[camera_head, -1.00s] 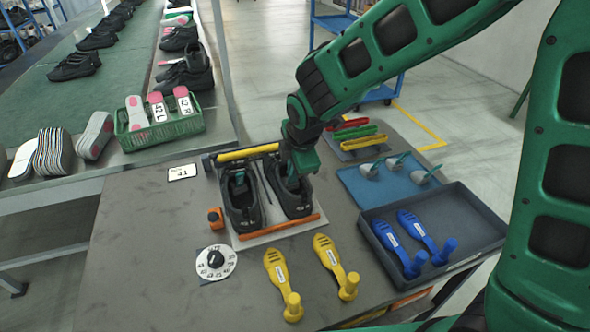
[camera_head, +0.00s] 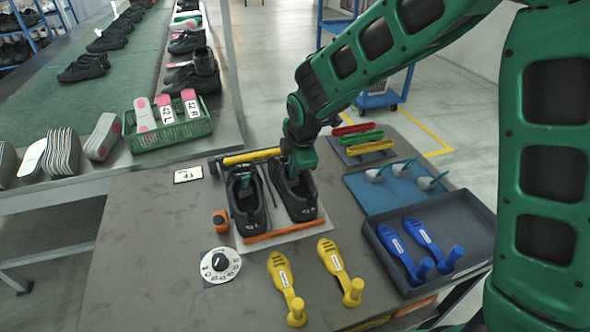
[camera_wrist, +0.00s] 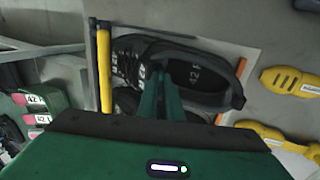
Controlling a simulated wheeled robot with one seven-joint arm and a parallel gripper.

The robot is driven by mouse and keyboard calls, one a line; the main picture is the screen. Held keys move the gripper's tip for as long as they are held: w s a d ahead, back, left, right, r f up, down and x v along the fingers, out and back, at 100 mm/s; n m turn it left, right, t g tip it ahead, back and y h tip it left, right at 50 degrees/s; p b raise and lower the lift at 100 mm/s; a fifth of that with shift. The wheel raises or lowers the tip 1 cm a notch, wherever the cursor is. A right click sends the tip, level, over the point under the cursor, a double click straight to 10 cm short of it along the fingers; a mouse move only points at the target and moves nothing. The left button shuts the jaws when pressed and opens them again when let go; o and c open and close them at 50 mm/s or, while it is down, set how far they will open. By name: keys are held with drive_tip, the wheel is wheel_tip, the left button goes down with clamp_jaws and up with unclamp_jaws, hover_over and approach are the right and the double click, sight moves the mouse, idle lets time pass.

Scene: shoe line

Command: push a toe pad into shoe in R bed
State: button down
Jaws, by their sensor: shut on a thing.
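Two black shoes stand side by side on a pale board, toes toward the yellow bar. My gripper (camera_head: 301,162) points down into the opening of the right shoe (camera_head: 296,200). In the wrist view its green fingers (camera_wrist: 159,92) reach into that shoe (camera_wrist: 205,75). The fingers are close together, shut on a toe pad that is mostly hidden by the shoe and fingers. How deep the pad sits cannot be seen.
A yellow bar (camera_head: 250,157) crosses the toe end and an orange bar (camera_head: 284,231) the heel end. Two yellow tools (camera_head: 341,272) lie in front. A dark tray (camera_head: 478,222) holds two blue tools.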

drive_tip(key=c, duration=1.8)
unclamp_jaws()
drive_tip(key=shift+c, duration=0.2)
drive_tip(key=shift+w, duration=0.1)
drive_tip(key=shift+s+r, duration=0.15)
drive_tip(key=shift+s, duration=0.05)
drive_tip(key=shift+s+d+r, duration=0.15)
drive_tip(key=shift+s, duration=0.3)
drive_tip(key=shift+s+d+r, duration=0.1)
drive_tip(key=shift+s+d, duration=0.05)
drive_tip(key=shift+s, duration=0.3)
drive_tip(key=shift+r, duration=0.1)
drive_tip(key=shift+r, duration=1.45)
drive_tip(key=shift+r, duration=0.1)
